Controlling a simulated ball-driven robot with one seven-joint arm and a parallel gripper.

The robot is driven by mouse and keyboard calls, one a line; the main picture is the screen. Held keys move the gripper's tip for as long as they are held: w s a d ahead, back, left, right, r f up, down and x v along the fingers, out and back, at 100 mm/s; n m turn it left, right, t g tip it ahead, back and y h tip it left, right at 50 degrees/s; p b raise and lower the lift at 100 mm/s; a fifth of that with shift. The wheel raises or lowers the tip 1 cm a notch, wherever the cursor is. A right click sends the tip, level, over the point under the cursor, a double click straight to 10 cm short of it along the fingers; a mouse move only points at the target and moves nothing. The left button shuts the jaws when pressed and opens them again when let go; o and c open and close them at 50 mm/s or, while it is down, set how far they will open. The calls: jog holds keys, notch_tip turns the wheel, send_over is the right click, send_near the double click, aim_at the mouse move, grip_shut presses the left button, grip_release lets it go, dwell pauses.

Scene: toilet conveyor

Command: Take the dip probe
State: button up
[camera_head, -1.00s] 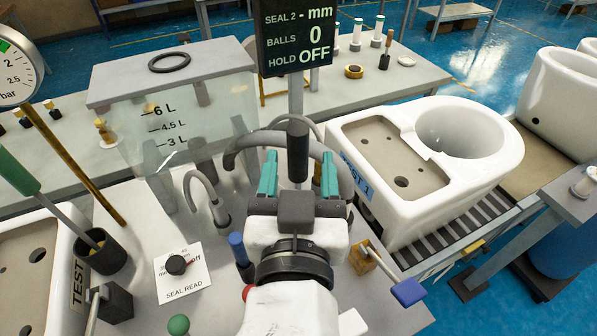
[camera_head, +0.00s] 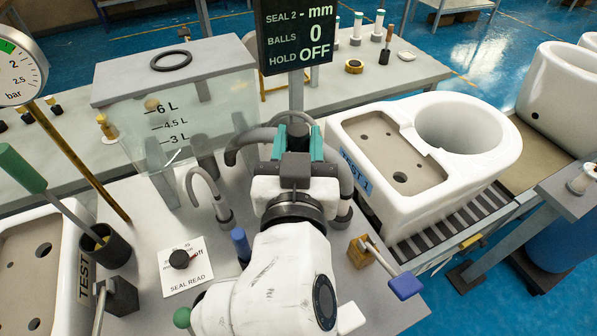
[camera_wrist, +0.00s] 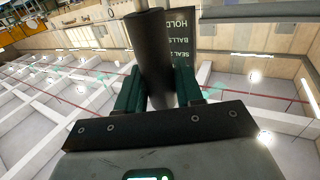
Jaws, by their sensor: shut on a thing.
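My gripper (camera_head: 297,147) has teal fingers and is shut on a dark cylinder (camera_head: 297,129), which I take to be the dip probe's handle. In the head view it is over the grey bench, below the display post. In the wrist view the same dark cylinder (camera_wrist: 155,60) stands upright, slightly tilted, between the teal fingers (camera_wrist: 159,88). Its lower part is hidden by my gripper, so I cannot tell what it rests on or in.
Grey hoses curve close around my gripper. The clear tank (camera_head: 185,115) stands behind left, the display (camera_head: 296,35) behind. A white toilet casting (camera_head: 440,150) lies on the conveyor at right. A blue-handled lever (camera_head: 405,286) and a blue knob (camera_head: 240,243) are near my arm.

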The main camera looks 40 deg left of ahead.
grip_shut()
jog(key=shift+r, duration=0.1)
